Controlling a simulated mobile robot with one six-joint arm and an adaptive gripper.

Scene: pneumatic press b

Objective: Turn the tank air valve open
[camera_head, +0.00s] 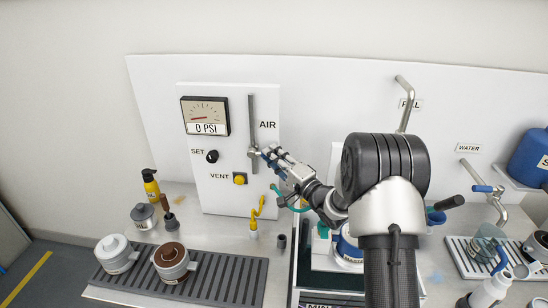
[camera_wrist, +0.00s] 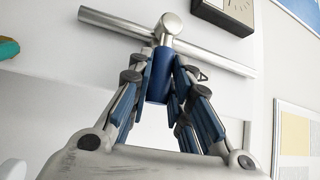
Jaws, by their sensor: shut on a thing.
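The tank air valve (camera_head: 253,152) is on the white panel beside the AIR label. It has a vertical silver pipe (camera_head: 252,115) and a short lever pointing right toward my gripper. In the wrist view, the pipe (camera_wrist: 110,23) crosses behind a round silver hub (camera_wrist: 169,28), from which a blue handle (camera_wrist: 158,85) extends toward me. My gripper (camera_head: 270,156) is at the lever, right of the pipe. In the wrist view, my gripper (camera_wrist: 160,78) has its blue-padded fingers shut around the blue handle. The fingers partly hide it.
A gauge (camera_head: 205,115) reading 0 PSI, a black SET knob (camera_head: 212,156) and a yellow VENT button (camera_head: 240,178) are left of the pipe. A yellow lever (camera_head: 256,213) stands below. Pots (camera_head: 117,253) and bottles (camera_head: 151,186) occupy the left counter.

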